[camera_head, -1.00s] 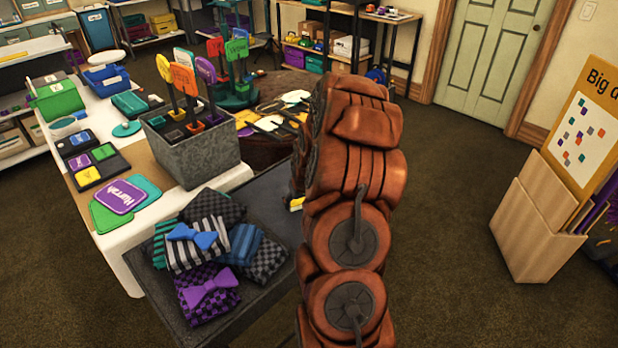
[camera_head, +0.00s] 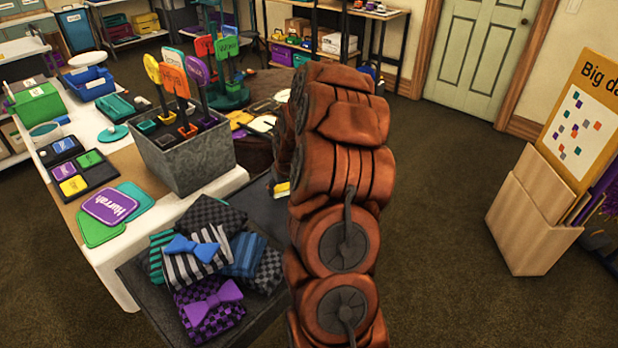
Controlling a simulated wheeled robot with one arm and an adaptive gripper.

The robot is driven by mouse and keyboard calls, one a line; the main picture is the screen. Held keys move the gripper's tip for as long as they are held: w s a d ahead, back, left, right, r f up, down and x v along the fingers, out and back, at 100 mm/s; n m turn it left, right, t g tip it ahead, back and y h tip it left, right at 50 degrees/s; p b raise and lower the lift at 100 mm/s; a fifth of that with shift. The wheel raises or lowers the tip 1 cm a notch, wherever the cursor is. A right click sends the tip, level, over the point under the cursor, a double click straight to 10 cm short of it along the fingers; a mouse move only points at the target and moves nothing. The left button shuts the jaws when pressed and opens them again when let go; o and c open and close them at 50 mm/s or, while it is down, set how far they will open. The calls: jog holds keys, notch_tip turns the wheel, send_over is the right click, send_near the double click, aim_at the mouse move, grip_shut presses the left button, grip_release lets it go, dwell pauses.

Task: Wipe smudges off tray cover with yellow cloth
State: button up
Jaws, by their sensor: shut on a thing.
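My orange-brown arm fills the middle of the view, and its far end hides whatever lies behind it. My gripper is not visible behind the arm. A small yellow patch (camera_head: 282,188) shows at the arm's left edge, above a dark surface (camera_head: 268,210); I cannot tell whether it is the yellow cloth. I cannot make out the tray cover or any smudges.
Folded patterned cloths with a blue bow tie (camera_head: 193,246) and a purple bow tie (camera_head: 212,302) lie on the dark stand at front left. A grey bin (camera_head: 190,160) of signs stands behind. A wooden display (camera_head: 535,215) is at right; carpet between is clear.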

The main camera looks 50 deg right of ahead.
jog(key=shift+r, duration=2.6)
